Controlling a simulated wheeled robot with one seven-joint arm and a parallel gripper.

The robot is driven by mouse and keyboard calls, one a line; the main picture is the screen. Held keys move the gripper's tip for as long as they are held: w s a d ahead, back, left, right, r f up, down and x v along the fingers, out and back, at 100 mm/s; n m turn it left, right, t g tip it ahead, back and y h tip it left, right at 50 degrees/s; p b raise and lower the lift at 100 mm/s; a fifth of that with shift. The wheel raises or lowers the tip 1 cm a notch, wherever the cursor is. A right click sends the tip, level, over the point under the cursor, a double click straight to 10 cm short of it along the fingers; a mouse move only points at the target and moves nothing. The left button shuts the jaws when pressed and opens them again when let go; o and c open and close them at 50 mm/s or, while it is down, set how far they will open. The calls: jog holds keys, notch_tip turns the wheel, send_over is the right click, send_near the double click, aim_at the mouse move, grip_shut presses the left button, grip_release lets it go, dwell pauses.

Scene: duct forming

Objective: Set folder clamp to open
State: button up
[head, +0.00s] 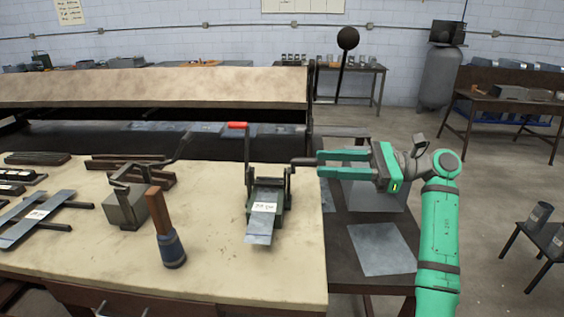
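A small bench folder (270,190) stands on the pale workbench top near its right edge, with a labelled sheet-metal piece (262,222) in it. A lever with a red grip (238,125) stands upright at its left side. A dark bar handle (303,161) sticks out to the right from its right side. I cannot tell for sure which lever is the clamp. My green gripper (318,163) points left, with its two fingers apart. Its fingertips are at the outer end of the dark handle; whether they touch it is unclear.
A grey block tool with a crank (125,204) and a wooden-handled tool (163,230) stand left of the folder. Metal strips (38,218) lie farther left. A large brake machine (150,88) is behind. A lower dark table with metal sheets (382,248) adjoins at right.

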aim_at(295, 163)
jog(key=a, duration=1)
jog(key=shift+a, duration=0.4)
jog(key=shift+f, duration=0.1)
grip_shut()
